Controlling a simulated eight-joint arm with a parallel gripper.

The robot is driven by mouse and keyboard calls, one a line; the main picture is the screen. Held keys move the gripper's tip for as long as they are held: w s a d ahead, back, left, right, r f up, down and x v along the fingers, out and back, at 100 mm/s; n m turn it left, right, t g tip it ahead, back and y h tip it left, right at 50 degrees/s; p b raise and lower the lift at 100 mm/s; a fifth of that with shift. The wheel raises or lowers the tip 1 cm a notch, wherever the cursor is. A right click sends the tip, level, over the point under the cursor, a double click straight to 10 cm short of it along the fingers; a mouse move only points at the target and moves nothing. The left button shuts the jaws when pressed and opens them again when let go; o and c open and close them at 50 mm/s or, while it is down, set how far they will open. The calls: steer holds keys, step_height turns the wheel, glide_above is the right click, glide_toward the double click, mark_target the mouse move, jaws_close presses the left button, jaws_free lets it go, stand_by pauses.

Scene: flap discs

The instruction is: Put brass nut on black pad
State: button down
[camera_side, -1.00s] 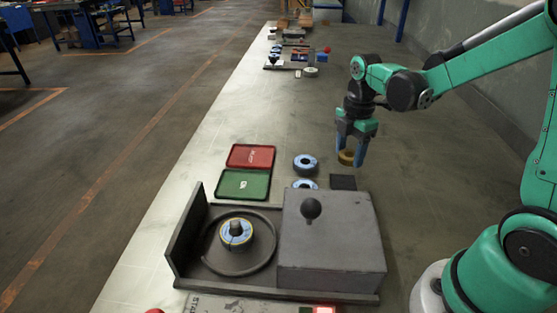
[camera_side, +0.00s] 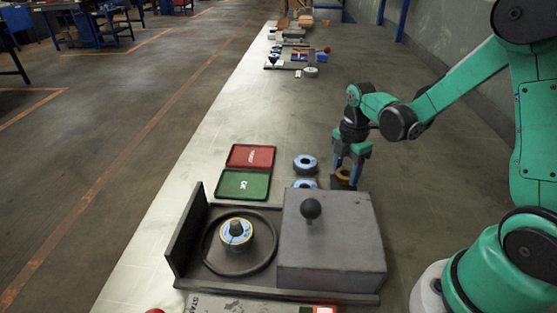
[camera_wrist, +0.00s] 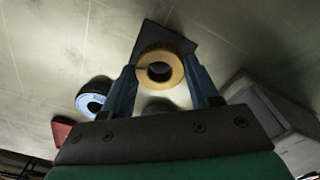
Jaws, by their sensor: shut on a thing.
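The brass nut (camera_side: 343,173) is a thick yellow ring with a round hole. My gripper (camera_side: 347,174) is shut on it, with one blue finger on each side. The nut also shows between the fingertips in the wrist view (camera_wrist: 160,69). The black pad (camera_wrist: 163,40) is a flat dark square on the table, seen behind the nut in the wrist view. In the side view the pad (camera_side: 338,184) is mostly hidden behind the nut and fingers. The nut appears over or close to the pad; I cannot tell whether they touch.
Two blue-ringed discs (camera_side: 305,163) lie left of my gripper. A red tray (camera_side: 251,156) and a green tray (camera_side: 243,184) are farther left. A grey block with a black knob (camera_side: 311,208) stands in front, beside a fixture holding another disc (camera_side: 235,233).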

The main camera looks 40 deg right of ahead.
steer(key=shift+f, duration=0.15)
steer(key=shift+f, duration=0.4)
steer(key=shift+c, duration=0.7)
jaws_free()
steer(key=shift+r, duration=3.45)
